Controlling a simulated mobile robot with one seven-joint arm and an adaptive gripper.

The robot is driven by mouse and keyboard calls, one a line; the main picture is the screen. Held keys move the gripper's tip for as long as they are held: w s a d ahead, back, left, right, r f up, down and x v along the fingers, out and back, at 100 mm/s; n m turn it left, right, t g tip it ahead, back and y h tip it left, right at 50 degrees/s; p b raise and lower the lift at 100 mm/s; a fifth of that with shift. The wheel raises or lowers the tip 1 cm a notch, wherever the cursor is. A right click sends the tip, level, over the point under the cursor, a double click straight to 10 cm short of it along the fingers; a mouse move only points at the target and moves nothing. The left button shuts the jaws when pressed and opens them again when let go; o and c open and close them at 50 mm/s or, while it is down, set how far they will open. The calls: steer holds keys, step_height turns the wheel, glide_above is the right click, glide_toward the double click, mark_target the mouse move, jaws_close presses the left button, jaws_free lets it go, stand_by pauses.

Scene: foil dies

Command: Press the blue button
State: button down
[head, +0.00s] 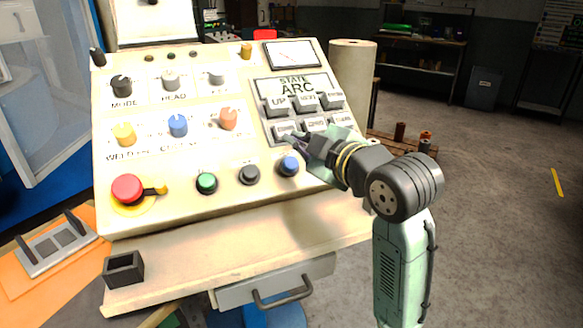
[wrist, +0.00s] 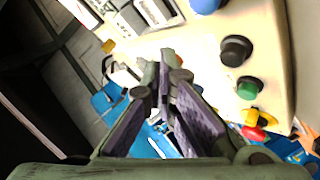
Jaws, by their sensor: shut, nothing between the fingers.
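The blue button (head: 289,166) is a round dome at the right end of the lower button row on the cream control panel (head: 150,218). Part of it also shows at the top edge of the wrist view (wrist: 206,4). My gripper (head: 298,142) is shut and empty. In the head view its tip is just above the blue button, over the lower grey keys; whether it touches the panel I cannot tell. In the wrist view the closed fingers (wrist: 166,58) point towards the panel, left of the blue button.
Left of the blue button are a black button (head: 250,174), a green button (head: 207,183) and a red emergency stop (head: 128,189). A blue knob (head: 177,125) sits higher up. Grey keys (head: 304,103) lie under the display. A small black box (head: 123,268) stands on the ledge.

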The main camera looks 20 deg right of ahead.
mark_target(290, 164)
steer(key=shift+w+a+f+b, duration=0.1)
steer(key=shift+w+f+b, duration=0.7)
steer(key=shift+f, duration=0.4)
steer(key=shift+w+a+f+b, duration=0.1)
steer(key=shift+w+f+b, duration=0.65)
steer(key=shift+f, duration=0.4)
steer(key=shift+w, duration=0.1)
steer(key=shift+w+d+f, duration=0.1)
steer(key=shift+w+f, duration=0.15)
steer(key=shift+f, duration=0.05)
steer(key=shift+w+f+b, duration=0.3)
steer(key=shift+f+b, duration=0.2)
steer(key=shift+b, duration=0.15)
steer(key=shift+s+r, duration=0.1)
steer(key=shift+r, duration=0.05)
stand_by(0.4)
steer(key=shift+s+r+p, duration=0.45)
steer(key=shift+r+p, duration=0.05)
steer(key=shift+r, duration=0.15)
